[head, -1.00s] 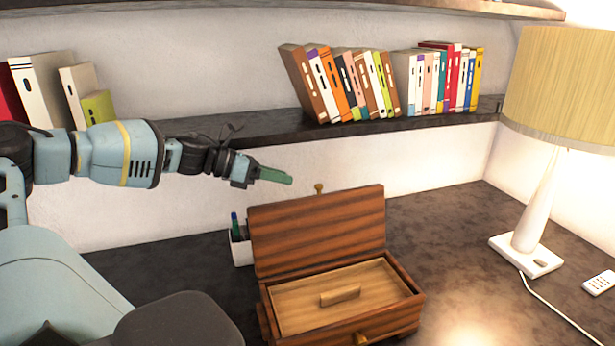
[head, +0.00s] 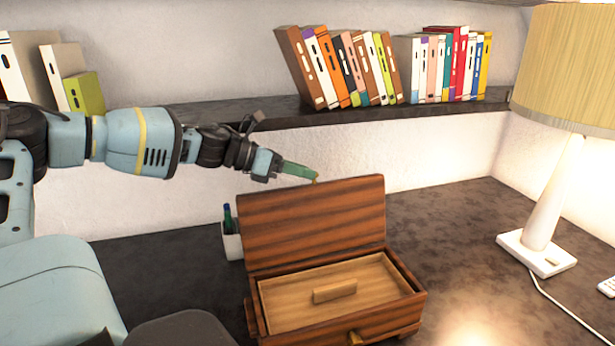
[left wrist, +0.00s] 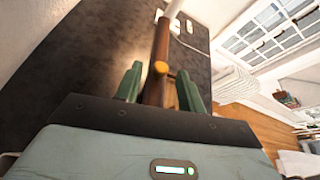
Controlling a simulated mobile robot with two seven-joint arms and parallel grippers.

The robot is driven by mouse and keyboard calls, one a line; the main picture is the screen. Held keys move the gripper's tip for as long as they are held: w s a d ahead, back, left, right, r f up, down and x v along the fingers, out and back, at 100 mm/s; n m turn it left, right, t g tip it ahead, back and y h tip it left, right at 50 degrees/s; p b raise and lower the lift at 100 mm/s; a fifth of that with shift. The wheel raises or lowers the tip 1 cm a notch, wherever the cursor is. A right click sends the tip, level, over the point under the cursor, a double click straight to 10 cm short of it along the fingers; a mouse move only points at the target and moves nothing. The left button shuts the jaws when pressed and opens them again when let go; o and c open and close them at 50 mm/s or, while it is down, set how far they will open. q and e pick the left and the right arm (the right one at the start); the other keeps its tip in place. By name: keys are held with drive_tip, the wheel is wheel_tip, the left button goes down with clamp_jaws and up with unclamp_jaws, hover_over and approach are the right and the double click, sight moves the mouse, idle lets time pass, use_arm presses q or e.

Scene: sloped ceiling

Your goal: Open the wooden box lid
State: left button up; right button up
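The wooden box (head: 402,312) stands on the dark desk with its lid (head: 315,222) raised upright at the back. A light inner panel with a small wooden handle (head: 335,291) shows inside. My left gripper (head: 316,177) is just above and behind the lid's top edge. I cannot tell whether the fingers touch the lid. My right gripper is not in view.
A white pen cup (head: 232,243) stands behind the box at left. A lamp (head: 540,250) stands at right. A shelf (head: 440,110) with several books runs along the wall above my left gripper. The desk (head: 440,230) between box and lamp is clear.

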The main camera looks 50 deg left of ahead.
use_arm(q)
drive_tip(key=shift+w+d+f, duration=0.15)
drive_tip(key=shift+w+d, duration=0.1)
drive_tip(key=shift+w, duration=0.1)
drive_tip(key=shift+c, duration=0.5)
clamp_jaws()
